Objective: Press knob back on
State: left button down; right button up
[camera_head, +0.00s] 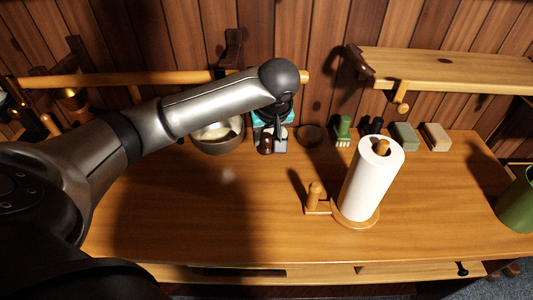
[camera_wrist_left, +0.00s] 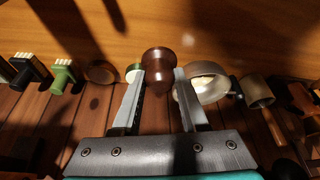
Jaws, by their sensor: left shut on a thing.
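My left gripper (camera_head: 276,136) is at the back of the wooden desk, its arm reaching across from the left. A dark brown round knob (camera_head: 265,146) shows at its fingertips. In the left wrist view the knob (camera_wrist_left: 157,60) sits between the two grey fingers (camera_wrist_left: 158,76), which are shut on it. The knob appears close to the desktop; whether it touches the wood is unclear. Part of the gripper is hidden behind my wrist in the head view. My right gripper is in neither view.
A metal bowl (camera_head: 218,136) is left of the gripper, and a small brown dish (camera_head: 309,135) right of it. A green brush (camera_head: 343,130) and soap-like blocks (camera_head: 405,136) line the back. A paper towel roll (camera_head: 371,182) stands right of centre. The front left desktop (camera_head: 200,220) is clear.

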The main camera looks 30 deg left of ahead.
aim_at(266, 133)
pick_arm(q)
jog(key=shift+r, duration=1.5)
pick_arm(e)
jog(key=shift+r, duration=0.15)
pick_arm(q)
jog(key=shift+d+f, duration=0.1)
